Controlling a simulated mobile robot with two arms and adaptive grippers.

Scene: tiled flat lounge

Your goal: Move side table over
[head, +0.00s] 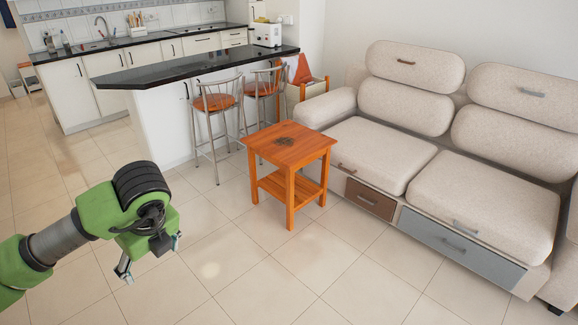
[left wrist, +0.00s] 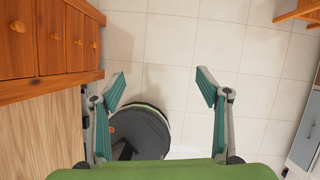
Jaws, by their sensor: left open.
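The side table (head: 288,146) is an orange-brown wooden square table with a lower shelf and a dark mark on its top. It stands upright on the tiled floor in the middle of the head view, in front of the sofa's left end. An orange wooden edge at the top right of the left wrist view (left wrist: 298,12) looks like part of it. My left gripper (head: 149,256) is in front and to the left of the table, apart from it. Its two fingers are spread wide and empty in the left wrist view (left wrist: 162,88). My right gripper is not in view.
A beige sofa (head: 380,152) with drawers stands right of the table. Two bar stools (head: 216,104) and a black-topped counter (head: 200,66) are behind it. A wooden cabinet (left wrist: 50,45) is at left in the wrist view. The tiled floor (head: 270,270) in front is clear.

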